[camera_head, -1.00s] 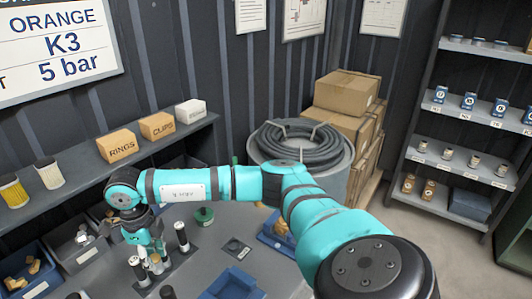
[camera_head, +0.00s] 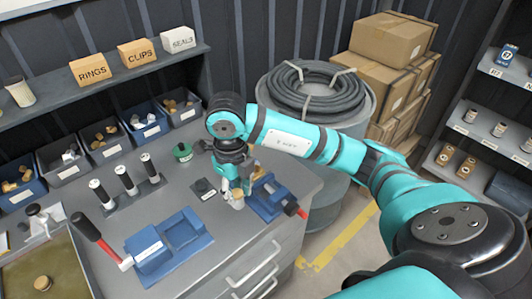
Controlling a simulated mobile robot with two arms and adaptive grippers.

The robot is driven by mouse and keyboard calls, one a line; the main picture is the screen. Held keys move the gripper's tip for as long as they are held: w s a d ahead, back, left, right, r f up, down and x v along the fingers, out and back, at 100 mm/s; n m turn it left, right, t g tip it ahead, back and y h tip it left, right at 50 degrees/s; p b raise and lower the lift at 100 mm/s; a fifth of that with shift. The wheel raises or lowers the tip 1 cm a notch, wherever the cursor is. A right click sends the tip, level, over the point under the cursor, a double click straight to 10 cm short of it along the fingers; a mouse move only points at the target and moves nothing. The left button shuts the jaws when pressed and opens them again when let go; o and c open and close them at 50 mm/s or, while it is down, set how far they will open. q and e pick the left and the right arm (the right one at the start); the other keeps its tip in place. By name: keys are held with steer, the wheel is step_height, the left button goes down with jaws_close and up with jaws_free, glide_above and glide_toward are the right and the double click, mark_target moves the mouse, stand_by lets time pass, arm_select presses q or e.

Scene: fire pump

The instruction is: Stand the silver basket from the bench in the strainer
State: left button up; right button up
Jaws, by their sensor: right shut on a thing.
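My right gripper (camera_head: 236,197) is low over the grey bench (camera_head: 215,235), pointing down, left of a blue holder (camera_head: 268,200). It is shut on a small pale thing, mostly hidden by the fingers; I cannot tell whether this is the silver basket. A pale cylinder with a dark rim (camera_head: 19,93) stands on the shelf at the left edge; it may be a basket. I cannot make out the strainer. My left gripper is out of view.
Several bins (camera_head: 147,130) line the back of the bench. A hose coil (camera_head: 315,90) lies on a drum beyond.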

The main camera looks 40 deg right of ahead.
steer(key=w+d+p, duration=0.1)
steer(key=w+d, duration=0.1)
steer(key=d, duration=0.1)
steer(key=w+d+p, duration=0.2)
steer(key=w+d, duration=0.1)
steer(key=d, duration=0.1)
steer(key=w+d+f+p, duration=0.1)
steer(key=w+d, duration=0.2)
steer(key=shift+w+d, duration=0.15)
steer(key=shift+d, duration=0.1)
step_height(320, 180, down, 3)
steer(key=shift+d+f+p, duration=0.1)
steer(key=shift+p, duration=1.15)
jaws_close()
steer(key=shift+s+f, duration=0.2)
steer(key=shift+f, duration=0.25)
steer(key=o, duration=0.8)
jaws_free()
steer(key=shift+w, duration=0.1)
steer(key=shift+o, duration=1.1)
steer(key=shift+w, duration=0.2)
